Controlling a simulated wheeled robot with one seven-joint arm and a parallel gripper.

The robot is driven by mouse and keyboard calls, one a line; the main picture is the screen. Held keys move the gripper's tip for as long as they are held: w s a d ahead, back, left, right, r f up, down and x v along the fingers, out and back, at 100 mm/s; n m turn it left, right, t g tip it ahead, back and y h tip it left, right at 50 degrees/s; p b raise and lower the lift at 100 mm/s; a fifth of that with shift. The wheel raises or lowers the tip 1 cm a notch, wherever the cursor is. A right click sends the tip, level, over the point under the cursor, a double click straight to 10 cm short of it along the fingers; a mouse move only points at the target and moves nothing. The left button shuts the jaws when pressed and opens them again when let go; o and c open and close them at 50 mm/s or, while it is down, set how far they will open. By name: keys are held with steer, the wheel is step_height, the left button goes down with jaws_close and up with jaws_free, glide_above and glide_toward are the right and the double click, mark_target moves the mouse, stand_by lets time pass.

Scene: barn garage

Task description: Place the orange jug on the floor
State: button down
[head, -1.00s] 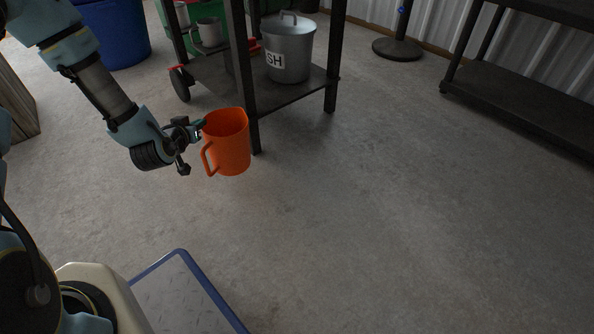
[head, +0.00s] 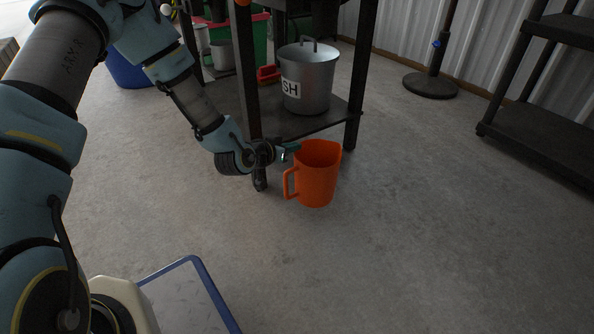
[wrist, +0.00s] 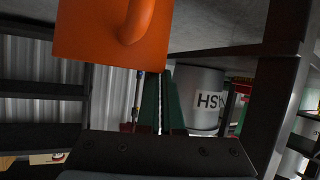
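The orange jug (head: 318,178) is upright in the middle of the head view, its open top up and its handle towards the left. My gripper (head: 290,150) is at the jug's upper left rim. In the wrist view, which is upside down, the green fingers (wrist: 160,100) are close together and reach the jug's rim; the jug (wrist: 95,35) fills the top left with part of its handle. The fingertips are hidden behind the jug. Bare concrete floor (head: 400,240) lies around the jug. I cannot tell how high its base is.
A dark metal table's leg (head: 355,80) and lower shelf (head: 330,118) stand just behind the jug. The shelf holds a grey lidded pot (head: 308,85). A black rack (head: 540,125) is at the right. Floor to the front and right is clear.

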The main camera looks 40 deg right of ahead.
mark_target(300, 158)
step_height(300, 158, down, 5)
steer(key=b, duration=0.2)
steer(key=shift+b, duration=0.3)
steer(key=c, duration=1.1)
jaws_free()
